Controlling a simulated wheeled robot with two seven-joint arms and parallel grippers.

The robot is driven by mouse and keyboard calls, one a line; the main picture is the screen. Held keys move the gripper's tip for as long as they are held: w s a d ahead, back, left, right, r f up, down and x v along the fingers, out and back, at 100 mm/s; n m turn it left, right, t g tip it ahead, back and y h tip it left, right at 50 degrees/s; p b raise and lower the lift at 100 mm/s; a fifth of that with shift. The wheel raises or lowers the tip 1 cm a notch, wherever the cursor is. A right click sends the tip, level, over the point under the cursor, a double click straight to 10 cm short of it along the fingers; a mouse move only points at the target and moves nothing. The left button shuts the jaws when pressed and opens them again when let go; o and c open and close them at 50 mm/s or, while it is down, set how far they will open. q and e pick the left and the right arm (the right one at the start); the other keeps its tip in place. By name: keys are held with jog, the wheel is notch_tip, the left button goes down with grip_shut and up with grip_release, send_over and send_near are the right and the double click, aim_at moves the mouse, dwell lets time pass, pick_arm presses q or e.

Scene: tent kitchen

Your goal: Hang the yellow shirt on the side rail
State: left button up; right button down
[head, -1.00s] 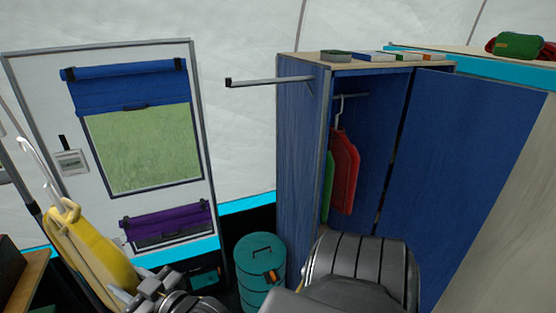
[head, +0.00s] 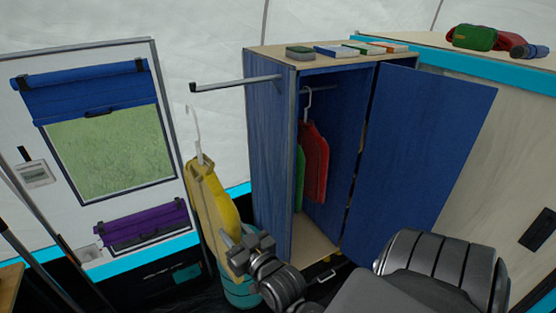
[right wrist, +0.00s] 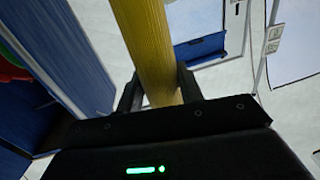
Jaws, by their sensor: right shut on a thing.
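The yellow shirt (head: 206,205) hangs from a white hanger (head: 197,135) in the head view, left of the blue wardrobe. My right gripper (head: 234,247) is shut on the lower part of the shirt and holds it up. In the right wrist view the yellow cloth (right wrist: 147,45) stands between the two fingers (right wrist: 160,92). The side rail (head: 236,84) sticks out to the left from the wardrobe's side, near its top. The hanger's hook is below the rail's outer end in the picture, apart from it. My left gripper is not in view.
The blue wardrobe (head: 269,165) stands with its door (head: 420,165) open; a red garment (head: 314,160) and a green one (head: 300,180) hang inside. Small flat items lie on its top. A teal bin (head: 240,293) stands behind my right gripper. A door with a window is at left.

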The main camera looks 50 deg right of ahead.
pick_arm(q)
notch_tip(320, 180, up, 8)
jog(key=p, duration=0.5)
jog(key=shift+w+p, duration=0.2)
jog(key=shift+p, duration=0.1)
pick_arm(e)
jog(key=s+d+r+m+h, duration=0.1)
jog(key=s+d+r, duration=0.1)
jog(key=d, duration=0.3)
jog(key=s+d+r+m+h, duration=0.1)
jog(key=s+d+r+h, duration=0.1)
jog(key=d, duration=0.3)
jog(key=shift+s+d, duration=0.25)
jog(key=shift+d, duration=0.05)
jog(key=shift+w, duration=0.1)
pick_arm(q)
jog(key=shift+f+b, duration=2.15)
pick_arm(e)
jog(key=w+d+f, duration=0.1)
jog(key=w+d, duration=0.1)
jog(key=w, duration=0.5)
jog(key=w+d+f, duration=0.2)
jog(key=w+d, duration=0.1)
jog(key=w, duration=0.5)
jog(key=shift+f, duration=0.3)
jog(key=shift+s+d, duration=0.1)
